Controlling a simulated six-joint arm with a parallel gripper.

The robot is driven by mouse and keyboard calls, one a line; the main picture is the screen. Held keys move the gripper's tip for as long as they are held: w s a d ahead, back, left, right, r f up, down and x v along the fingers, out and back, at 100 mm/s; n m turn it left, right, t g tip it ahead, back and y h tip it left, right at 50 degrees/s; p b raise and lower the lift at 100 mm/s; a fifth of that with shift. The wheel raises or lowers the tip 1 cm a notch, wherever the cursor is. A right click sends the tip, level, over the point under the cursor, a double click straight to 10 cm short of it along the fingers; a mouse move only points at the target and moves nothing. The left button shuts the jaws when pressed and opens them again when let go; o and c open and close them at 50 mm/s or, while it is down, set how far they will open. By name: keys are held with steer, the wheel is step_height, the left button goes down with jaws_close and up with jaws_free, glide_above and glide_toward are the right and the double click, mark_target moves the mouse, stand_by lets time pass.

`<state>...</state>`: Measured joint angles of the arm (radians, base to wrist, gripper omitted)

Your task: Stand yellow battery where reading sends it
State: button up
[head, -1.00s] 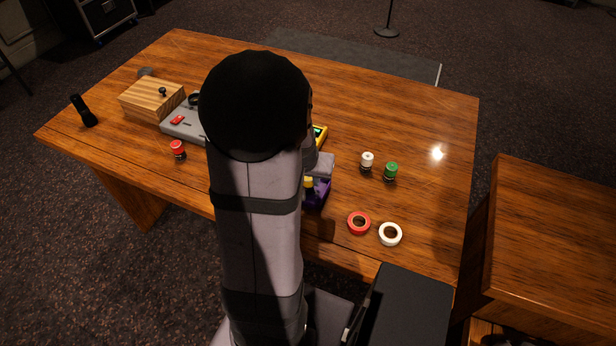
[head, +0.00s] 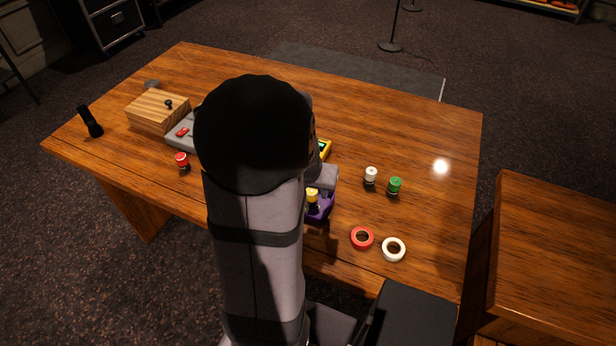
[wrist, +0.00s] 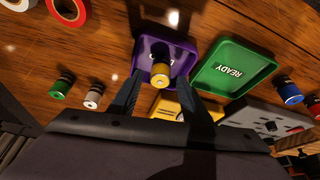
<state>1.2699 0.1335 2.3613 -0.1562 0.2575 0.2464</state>
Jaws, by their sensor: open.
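The yellow battery (wrist: 160,76) stands upright in the purple tray (wrist: 147,48), whose label is mostly hidden behind it. In the head view, the battery (head: 312,197) and purple tray (head: 322,210) show just right of my arm. My gripper (wrist: 162,80) is open, with a finger on either side of the battery and gaps visible between. It holds nothing. A green tray (wrist: 208,78) labelled READY lies right of the purple one in the wrist view. A yellow device (wrist: 184,108), perhaps the meter, is partly hidden by my fingers; its reading is not legible. It also shows in the head view (head: 325,149).
White (head: 371,175), green (head: 395,186) and red (head: 182,160) batteries stand on the desk. Red (head: 362,238) and white (head: 394,249) tape rolls lie near the front edge. A wooden box (head: 157,112), grey panel (head: 184,136) and black flashlight (head: 90,121) are at left. The right back is clear.

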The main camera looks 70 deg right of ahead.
steer(key=v, duration=1)
steer(key=w+a+f+n+y, duration=0.2)
steer(key=w+a+n, duration=0.2)
steer(key=w+a, duration=0.3)
steer(key=w+a+f+n+y, duration=0.1)
steer(key=w+a+f+n, duration=0.25)
steer(key=w+a, duration=0.35)
steer(key=s+a+f+n, duration=0.1)
steer(key=a+n, duration=0.3)
steer(key=a, duration=0.5)
steer(key=a+f+n+y, duration=0.1)
steer(key=a+n, duration=0.3)
steer(key=a, duration=0.5)
steer(key=shift+s+a+f+g+y, duration=0.3)
steer(key=shift+s+a+f+g, duration=0.1)
steer(key=shift+f, duration=0.2)
steer(key=shift+w+r, duration=0.1)
